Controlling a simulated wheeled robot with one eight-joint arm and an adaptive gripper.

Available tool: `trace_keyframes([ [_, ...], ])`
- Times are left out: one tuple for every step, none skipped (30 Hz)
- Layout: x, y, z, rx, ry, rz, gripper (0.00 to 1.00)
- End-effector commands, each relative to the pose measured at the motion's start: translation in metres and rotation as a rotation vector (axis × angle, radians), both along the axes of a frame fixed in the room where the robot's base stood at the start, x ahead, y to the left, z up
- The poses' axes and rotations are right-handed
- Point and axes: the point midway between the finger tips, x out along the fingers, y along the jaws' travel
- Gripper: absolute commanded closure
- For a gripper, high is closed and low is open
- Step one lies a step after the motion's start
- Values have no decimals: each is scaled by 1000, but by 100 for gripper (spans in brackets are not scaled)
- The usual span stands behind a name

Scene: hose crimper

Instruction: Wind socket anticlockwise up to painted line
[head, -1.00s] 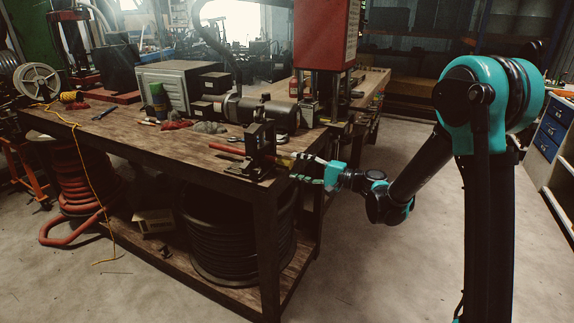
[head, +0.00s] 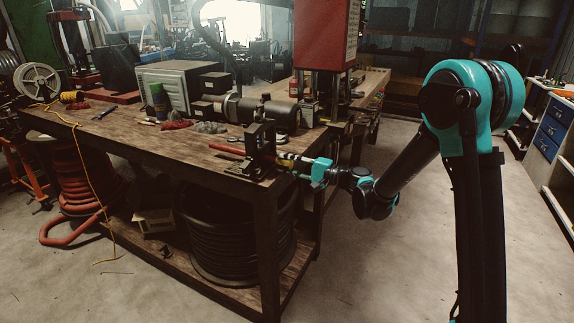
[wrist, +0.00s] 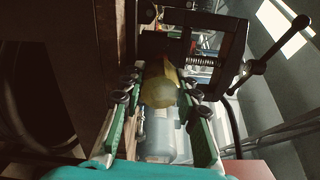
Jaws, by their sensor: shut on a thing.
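The brass-coloured socket (wrist: 160,92) lies between the two green fingers of my gripper (wrist: 163,90) in the wrist view. In the head view my gripper (head: 292,163) is at the bench's near right corner, shut on the socket, which is mostly hidden there. A dark vise (head: 260,148) stands on that corner; its frame and screw handle (wrist: 259,66) show in the wrist view. A red hose (head: 226,149) runs into the vise from the left, in line with the socket. I cannot make out the painted line.
The wooden bench (head: 150,146) carries a motor-like cylinder, a grey box and small tools behind the vise. A red press (head: 325,35) stands at the back. A coil of black hose (head: 235,235) sits on the lower shelf. The floor to the right is clear.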

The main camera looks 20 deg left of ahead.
Motion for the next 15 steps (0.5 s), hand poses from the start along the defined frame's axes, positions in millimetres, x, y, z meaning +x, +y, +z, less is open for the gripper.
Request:
trace_keyframes([
  [0, 0, 0, -1, -1, 0, 93],
  [0, 0, 0, -1, -1, 0, 97],
  [0, 0, 0, -1, -1, 0, 98],
  [0, 0, 0, -1, -3, 0, 98],
  [0, 0, 0, -2, -9, 0, 98],
  [0, 0, 0, -3, -25, 0, 98],
  [0, 0, 0, -4, -42, 0, 98],
  [0, 0, 0, -6, -60, 0, 98],
  [0, 0, 0, -7, -85, 0, 98],
  [0, 0, 0, -9, -100, 0, 98],
  [0, 0, 0, -10, -115, 0, 98],
  [0, 0, 0, -11, -128, 0, 98],
  [0, 0, -1, -11, -136, 0, 98],
  [0, 0, -1, -13, -139, 0, 98],
  [0, 0, -1, -13, -141, 0, 98],
])
